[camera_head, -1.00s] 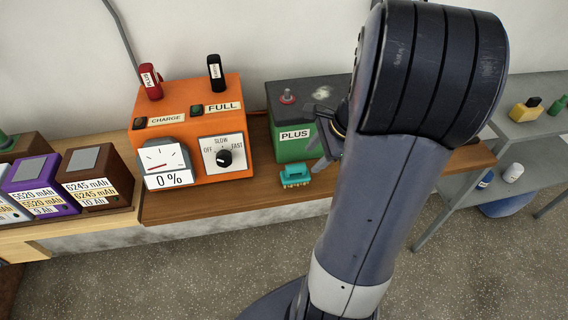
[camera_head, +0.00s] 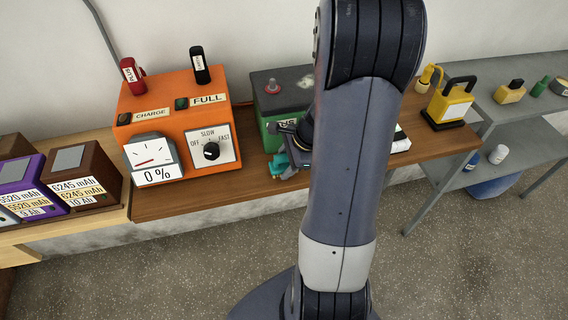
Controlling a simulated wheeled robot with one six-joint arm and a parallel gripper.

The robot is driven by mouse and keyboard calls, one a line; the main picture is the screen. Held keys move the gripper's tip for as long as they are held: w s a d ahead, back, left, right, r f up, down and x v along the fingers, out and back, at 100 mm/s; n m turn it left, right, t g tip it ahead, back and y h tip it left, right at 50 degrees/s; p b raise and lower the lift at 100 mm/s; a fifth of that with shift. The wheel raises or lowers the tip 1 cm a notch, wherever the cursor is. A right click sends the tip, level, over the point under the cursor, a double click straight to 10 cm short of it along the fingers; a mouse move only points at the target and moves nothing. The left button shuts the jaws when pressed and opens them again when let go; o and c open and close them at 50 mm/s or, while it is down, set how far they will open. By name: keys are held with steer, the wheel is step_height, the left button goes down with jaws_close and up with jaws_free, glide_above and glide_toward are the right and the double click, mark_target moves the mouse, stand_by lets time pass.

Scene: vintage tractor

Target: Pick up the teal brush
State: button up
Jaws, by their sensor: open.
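The teal brush (camera_head: 278,164) lies on the wooden bench (camera_head: 220,191) in front of the green battery. Only its left part shows. My gripper (camera_head: 287,157) is low at the brush, with its dark fingers over the brush's right side. The jaws are open. My arm hides most of the gripper and the right part of the brush, so I cannot tell whether the fingers are around it or touching it.
An orange charger (camera_head: 163,102) stands left of the brush. The green battery (camera_head: 266,130) stands just behind it. Purple (camera_head: 40,180) and brown (camera_head: 85,160) battery boxes are at the left. A yellow lamp-like object (camera_head: 450,103) is on the bench's right. A grey shelf (camera_head: 540,95) stands beyond.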

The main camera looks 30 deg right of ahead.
mark_target(285, 155)
steer(key=shift+c, duration=0.4)
steer(key=c, duration=0.6)
step_height(285, 155, up, 10)
steer(key=shift+r+p, duration=0.1)
steer(key=shift+p, duration=0.25)
steer(key=o, duration=0.5)
steer(key=shift+c, duration=0.2)
steer(key=c, duration=0.6)
